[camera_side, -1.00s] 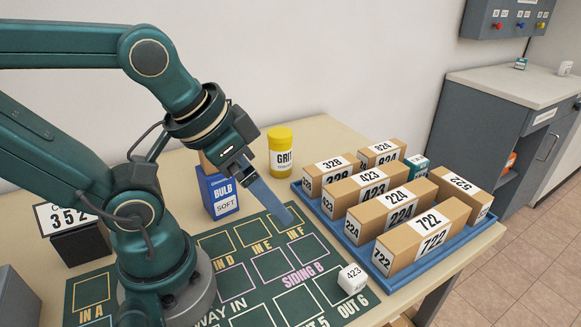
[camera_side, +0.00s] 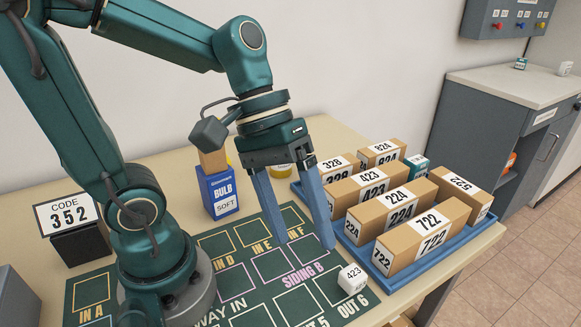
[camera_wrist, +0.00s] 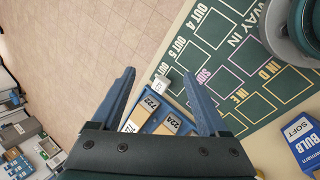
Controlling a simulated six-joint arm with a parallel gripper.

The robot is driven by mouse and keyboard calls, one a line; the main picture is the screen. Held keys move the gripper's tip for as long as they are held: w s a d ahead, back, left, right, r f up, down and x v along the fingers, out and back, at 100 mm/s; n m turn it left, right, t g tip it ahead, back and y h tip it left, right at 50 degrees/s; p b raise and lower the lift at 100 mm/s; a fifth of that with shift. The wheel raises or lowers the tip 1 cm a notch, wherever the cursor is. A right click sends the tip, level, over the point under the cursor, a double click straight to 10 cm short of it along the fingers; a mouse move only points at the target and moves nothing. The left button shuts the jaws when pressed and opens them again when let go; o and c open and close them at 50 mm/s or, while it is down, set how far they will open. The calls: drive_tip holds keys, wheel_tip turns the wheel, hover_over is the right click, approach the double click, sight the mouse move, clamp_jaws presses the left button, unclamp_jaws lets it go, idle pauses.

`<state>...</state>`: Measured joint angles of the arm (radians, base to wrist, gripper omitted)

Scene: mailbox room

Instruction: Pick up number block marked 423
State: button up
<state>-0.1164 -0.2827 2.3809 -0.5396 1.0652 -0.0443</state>
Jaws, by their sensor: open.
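The number block marked 423 (camera_side: 352,278) is a small white cube on the green mat, by the OUT 6 square. In the wrist view it appears as a small white block (camera_wrist: 164,82) between the two fingertips in the picture. My gripper (camera_side: 306,244) points down with its two blue fingers spread wide and nothing between them. Its fingertips are left of the block and look to be above the mat; the exact height is unclear. It also shows in the wrist view (camera_wrist: 158,73).
A blue tray (camera_side: 390,285) with several numbered cartons stands just right of the block. The table edge is near the block.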

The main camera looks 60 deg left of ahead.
sight(352, 271)
drive_tip(key=w+f+n+h, duration=0.2)
drive_tip(key=w+f+n, duration=0.1)
drive_tip(key=n, duration=0.1)
drive_tip(key=w+a+f+n+h, duration=0.1)
drive_tip(key=w+f+n+h, duration=0.2)
drive_tip(key=f+n, duration=0.1)
drive_tip(key=w+a+f+n+h, duration=0.1)
drive_tip(key=w+f+n+h, duration=0.1)
drive_tip(key=n, duration=0.3)
drive_tip(key=shift+w+f+n+h, duration=0.35)
drive_tip(key=shift+f+h, duration=0.25)
drive_tip(key=shift+f, duration=0.2)
drive_tip(key=shift+s+a+f, duration=0.1)
drive_tip(key=shift+f, duration=0.35)
drive_tip(key=shift+x, duration=2.45)
clamp_jaws()
